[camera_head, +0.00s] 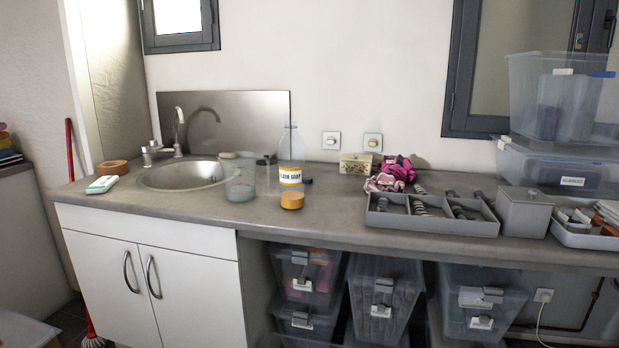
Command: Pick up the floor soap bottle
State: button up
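The floor soap bottle (291,150) stands upright on the grey countertop, right of the sink. It is clear, with an orange band and a white label whose readable part says "LOOR SOAP". My gripper is not in view.
The sink (186,176) with its tap is at the left. A grey divided tray (432,215) and pink cloths (396,169) are to the right. Clear bins (376,290) sit below the counter. Bare counter lies between the bottle and the tray.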

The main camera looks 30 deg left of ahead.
aim_at(291, 146)
jog(key=k, duration=0.95)
jog(key=u, duration=3.95)
jog(key=i, duration=0.15)
jog(key=z, duration=1.7)
jog(key=i, duration=1)
jog(key=u, duration=0.05)
